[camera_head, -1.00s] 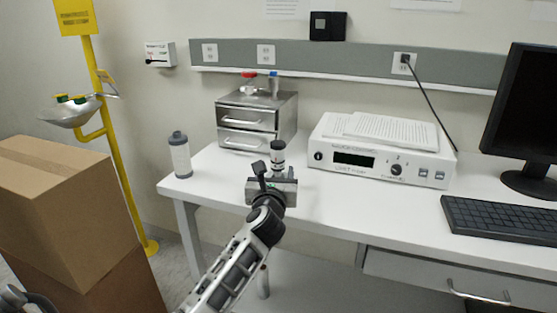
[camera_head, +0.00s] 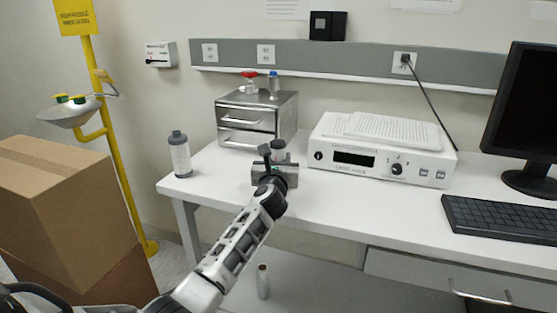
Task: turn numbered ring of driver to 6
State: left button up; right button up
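My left gripper (camera_head: 272,156) is over the table's left part, in front of the drawer unit. Behind it stands a small upright cylinder with a dark top (camera_head: 279,144), perhaps the driver; its lower part is hidden by the gripper. I cannot tell whether the fingers touch it or are open or shut. No numbers on a ring can be read. A white cylinder with a grey top (camera_head: 180,155) stands upright at the table's left edge, apart from the gripper. My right gripper is not in view.
A metal drawer unit (camera_head: 246,122) with red and blue-topped items stands behind. A white instrument (camera_head: 380,150) is right of the gripper, then a keyboard (camera_head: 500,217) and monitor (camera_head: 530,100). Cardboard boxes (camera_head: 60,215) are left. The front middle of the white table (camera_head: 350,210) is clear.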

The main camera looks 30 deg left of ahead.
pick_arm(q)
jog(key=shift+n+g+y, duration=0.3)
jog(key=shift+n+y, duration=0.1)
jog(key=shift+y, duration=0.1)
jog(key=o, duration=1)
jog(key=shift+c, duration=0.2)
jog(key=v, duration=1.6)
